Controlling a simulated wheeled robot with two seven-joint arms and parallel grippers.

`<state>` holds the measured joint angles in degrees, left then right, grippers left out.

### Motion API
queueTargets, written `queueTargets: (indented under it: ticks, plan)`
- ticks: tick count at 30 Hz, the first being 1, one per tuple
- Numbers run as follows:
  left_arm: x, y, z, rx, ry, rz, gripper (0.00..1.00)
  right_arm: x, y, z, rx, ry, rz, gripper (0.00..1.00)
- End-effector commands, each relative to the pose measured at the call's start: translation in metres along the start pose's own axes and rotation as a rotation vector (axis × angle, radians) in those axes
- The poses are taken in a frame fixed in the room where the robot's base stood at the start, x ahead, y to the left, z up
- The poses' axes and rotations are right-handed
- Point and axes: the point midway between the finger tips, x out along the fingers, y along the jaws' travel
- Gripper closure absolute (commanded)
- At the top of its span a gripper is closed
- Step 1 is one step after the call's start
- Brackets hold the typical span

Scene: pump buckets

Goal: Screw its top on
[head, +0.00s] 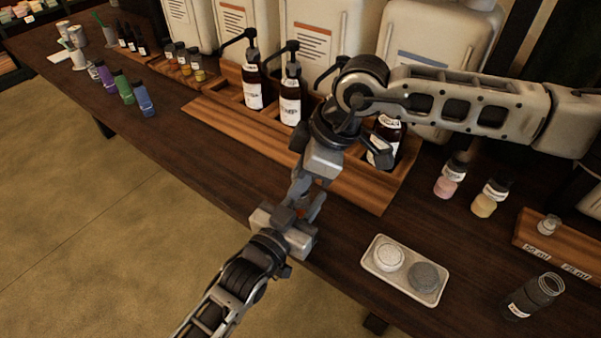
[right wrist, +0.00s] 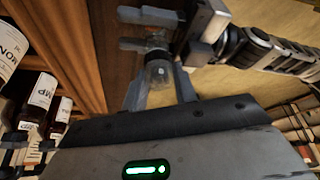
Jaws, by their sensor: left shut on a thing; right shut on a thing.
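A small clear, glassy round piece (right wrist: 158,73) sits between the fingers of my right gripper (right wrist: 160,90), which is shut on it. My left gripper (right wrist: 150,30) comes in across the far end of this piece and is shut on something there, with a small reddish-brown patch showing. I cannot tell which piece is the top and which the body, or whether they are threaded together. In the head view my right gripper (head: 304,194) reaches down to my left gripper (head: 301,215) at the bench's front edge. The fingers hide nearly all of what they hold.
A wooden rack (head: 240,125) of brown pump bottles (head: 290,100) stands behind. A cream tray (head: 378,271) with two round pieces, an open dark jar (head: 535,295) and pink (head: 447,184) and yellow (head: 487,203) jars are at right. Coloured bottles (head: 125,90) stand far left.

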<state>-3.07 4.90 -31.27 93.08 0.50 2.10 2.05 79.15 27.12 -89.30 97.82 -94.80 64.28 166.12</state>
Motion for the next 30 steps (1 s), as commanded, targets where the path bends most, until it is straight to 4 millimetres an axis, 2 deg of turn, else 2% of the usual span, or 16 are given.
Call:
queueTargets:
  ticks: [8,9,11,21,30]
  plan:
    - [0.0,0.0,0.001,0.0,-0.001,-0.001,1.0,0.0,0.001,0.0,0.012,0.001,0.006,0.93]
    - [0.0,0.0,0.001,0.0,-0.001,-0.001,1.0,0.0,0.001,0.0,0.012,0.001,0.006,0.64]
    - [0.0,0.0,0.001,0.0,-0.001,-0.001,1.0,0.0,0.001,0.0,0.011,0.001,0.006,0.5]
    - [0.0,0.0,0.001,0.0,-0.001,-0.001,1.0,-0.003,0.001,-0.002,0.01,0.002,0.006,0.5]
    - [0.0,0.0,0.001,0.0,-0.001,-0.001,1.0,-0.036,0.001,-0.016,0.01,0.002,0.006,0.5]
